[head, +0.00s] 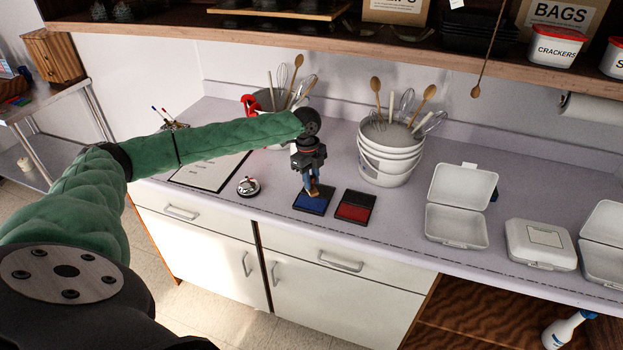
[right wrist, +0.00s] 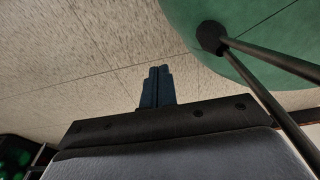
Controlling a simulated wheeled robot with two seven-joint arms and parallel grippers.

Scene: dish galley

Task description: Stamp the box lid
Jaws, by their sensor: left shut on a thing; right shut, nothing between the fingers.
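My left gripper (head: 311,172) is shut on a stamp (head: 313,187), of which a wooden part shows below the fingers. The stamp is upright over the blue ink pad (head: 309,203); I cannot tell for sure whether it touches the pad. A red ink pad (head: 354,206) lies just right of the blue one. A closed white box (head: 541,244) with a pale label on its lid (head: 543,236) stands at the right of the counter. My right gripper (right wrist: 154,88) shows in the right wrist view, shut and empty above the floor.
Open white boxes stand left (head: 456,226) and right (head: 600,262) of the closed one. A white bucket of utensils (head: 388,163) is behind the pads. A bell (head: 248,187) and a clipboard (head: 207,173) lie to the left. A shelf (head: 400,50) overhangs the counter.

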